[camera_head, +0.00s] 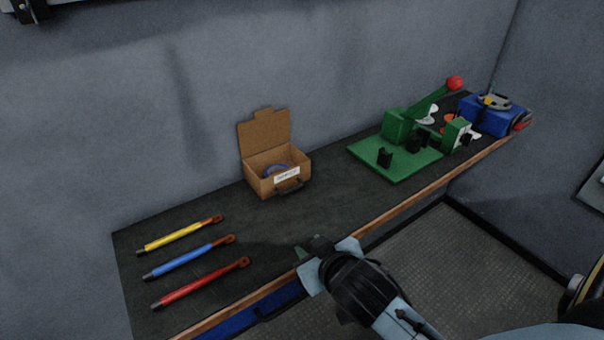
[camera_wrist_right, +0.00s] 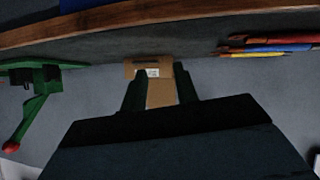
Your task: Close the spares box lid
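The spares box (camera_head: 263,187) is a small brown cardboard box with a white label and a dark handle on its front. It stands on the dark bench near the wall. Its lid (camera_head: 265,131) is open, standing up at the back. A blue ring-shaped item (camera_head: 276,169) lies inside. My right gripper (camera_head: 312,248) is at the bench's front edge, in front of the box and apart from it. In the right wrist view its two fingers are spread and empty, with the box (camera_wrist_right: 146,63) and lid (camera_wrist_right: 160,95) showing beyond them. My left gripper is out of view.
Yellow (camera_head: 180,235), blue (camera_head: 189,258) and red (camera_head: 200,284) handled tools lie on the bench (camera_head: 330,205) at left. A green lever press (camera_head: 398,160) and a blue case (camera_head: 485,118) stand at right. Bench around the box front is clear.

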